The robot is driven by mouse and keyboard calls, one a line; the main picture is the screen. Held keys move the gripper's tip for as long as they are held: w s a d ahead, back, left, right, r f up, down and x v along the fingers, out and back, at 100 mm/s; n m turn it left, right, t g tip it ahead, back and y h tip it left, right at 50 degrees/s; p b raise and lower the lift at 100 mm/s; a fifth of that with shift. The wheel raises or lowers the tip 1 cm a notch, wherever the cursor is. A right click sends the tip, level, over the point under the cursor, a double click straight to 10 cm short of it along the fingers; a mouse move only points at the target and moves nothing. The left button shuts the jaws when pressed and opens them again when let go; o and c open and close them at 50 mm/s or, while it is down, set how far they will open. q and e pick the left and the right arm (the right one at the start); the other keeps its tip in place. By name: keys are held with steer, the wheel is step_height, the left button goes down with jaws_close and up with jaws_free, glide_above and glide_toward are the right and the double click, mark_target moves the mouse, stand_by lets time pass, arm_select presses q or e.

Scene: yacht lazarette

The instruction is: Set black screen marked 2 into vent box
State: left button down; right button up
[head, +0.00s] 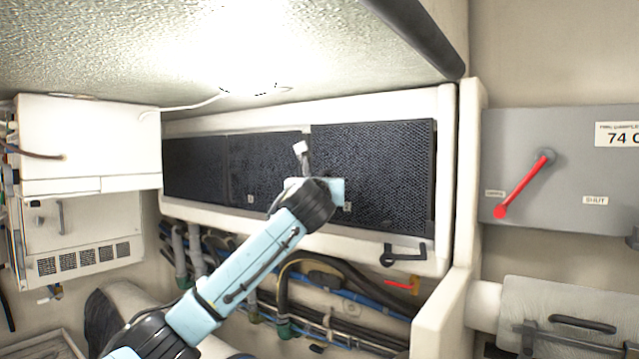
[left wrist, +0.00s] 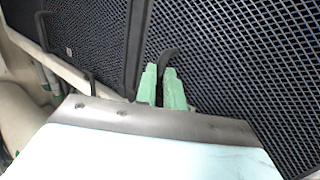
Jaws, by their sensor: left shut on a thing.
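The black mesh screen (head: 385,165) is at the right end of the vent box (head: 446,150), a long recess with a pale frame. A small label sits low on it, partly beside my gripper; its number is too small to read. My left gripper (left wrist: 161,74) has its green fingers shut on a curved black handle (left wrist: 170,56) on the screen's face. In the head view, my wrist hides the fingers and part of the screen's left side. The screen stands upright beside its neighbour; I cannot tell whether it is fully seated. My right gripper is not in view.
Two more dark screens, a middle one (head: 265,165) and a left one (head: 195,168), fill the rest of the box. A black latch (head: 405,255) is on the lower frame. Hoses and cables run below. A grey panel with a red lever (head: 525,185) is at right.

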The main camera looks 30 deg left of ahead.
arm_select(q)
steer(key=shift+f, duration=0.35)
steer(key=c, duration=1.4)
jaws_free()
steer(key=shift+c, duration=0.2)
steer(key=shift+o, duration=0.2)
steer(key=shift+f, duration=0.2)
steer(key=b+v, duration=0.4)
steer(key=v, duration=0.9)
steer(key=shift+s+d, duration=0.15)
steer(key=shift+s, duration=0.05)
